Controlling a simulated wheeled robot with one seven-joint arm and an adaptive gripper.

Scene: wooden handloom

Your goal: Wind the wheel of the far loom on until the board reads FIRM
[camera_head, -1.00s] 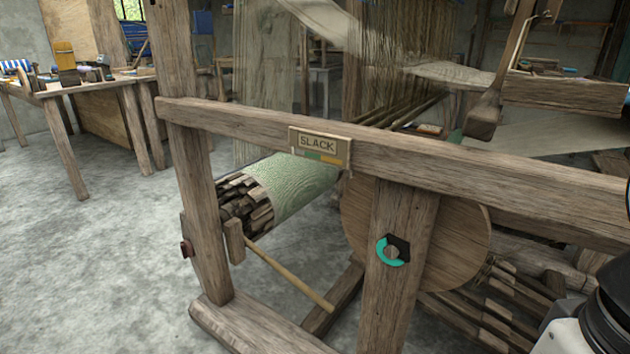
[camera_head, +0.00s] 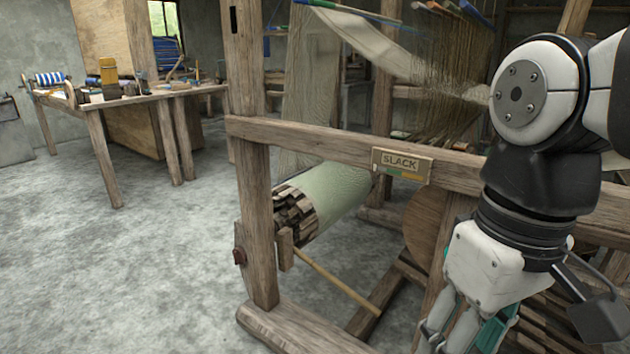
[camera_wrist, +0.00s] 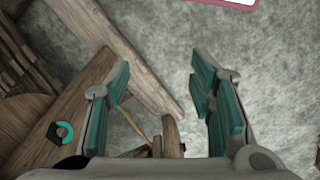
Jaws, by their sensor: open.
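The board (camera_head: 402,165) on the loom's upper rail reads SLACK, with a green and yellow strip below the word. A teal and black ring (camera_wrist: 60,132) sits on the wooden face at the left of the wrist view. A roll of pale green cloth (camera_head: 335,200) lies behind the front post. My gripper (camera_head: 462,335) points down in front of the loom; in the wrist view its teal-padded fingers (camera_wrist: 160,75) are apart with nothing between them.
A thin wooden stick (camera_head: 335,282) slants down from near the cloth roll. The loom's front post (camera_head: 254,200) and foot beam (camera_head: 290,330) stand close to my arm. A worktable (camera_head: 110,100) with tools is at the back left. The floor (camera_head: 150,270) on the left is clear.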

